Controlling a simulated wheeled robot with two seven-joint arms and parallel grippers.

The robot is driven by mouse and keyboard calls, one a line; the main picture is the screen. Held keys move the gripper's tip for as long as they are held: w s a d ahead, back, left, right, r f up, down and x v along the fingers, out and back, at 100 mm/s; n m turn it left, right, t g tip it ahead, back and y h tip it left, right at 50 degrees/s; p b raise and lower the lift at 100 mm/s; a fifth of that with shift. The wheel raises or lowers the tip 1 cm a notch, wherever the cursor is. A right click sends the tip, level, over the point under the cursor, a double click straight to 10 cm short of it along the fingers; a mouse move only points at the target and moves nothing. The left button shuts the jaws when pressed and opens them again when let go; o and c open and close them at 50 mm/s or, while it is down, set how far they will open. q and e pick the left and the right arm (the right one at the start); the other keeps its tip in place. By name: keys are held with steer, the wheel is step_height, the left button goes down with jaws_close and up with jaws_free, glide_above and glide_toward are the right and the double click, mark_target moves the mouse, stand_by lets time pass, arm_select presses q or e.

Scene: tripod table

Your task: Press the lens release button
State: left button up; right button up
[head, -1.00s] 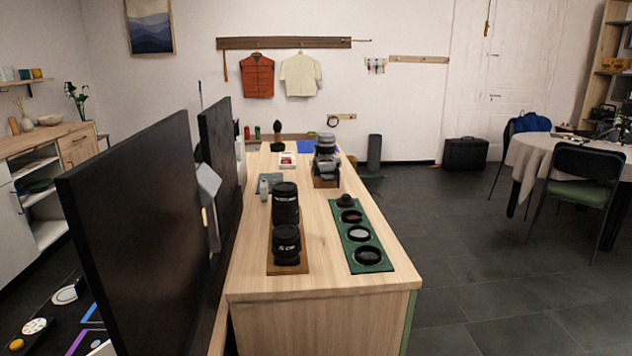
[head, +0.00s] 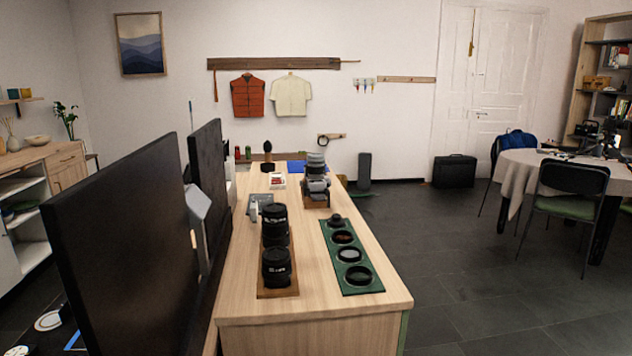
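A grey and black camera (head: 317,186) with a lens pointing up stands on a small brown block at the far part of the wooden table in the head view. Its lens release button is too small to make out. Two black lenses stand on a brown board nearer to me: the rear lens (head: 274,222) and the front lens (head: 276,267). Neither of my grippers shows in the head view.
The wooden table (head: 320,285) also bears a green tray (head: 335,272) with several round filters. Two dark monitors (head: 125,255) block the left side. Dark floor (head: 465,285) is open to the right, before a round table (head: 515,175) and a chair (head: 570,190).

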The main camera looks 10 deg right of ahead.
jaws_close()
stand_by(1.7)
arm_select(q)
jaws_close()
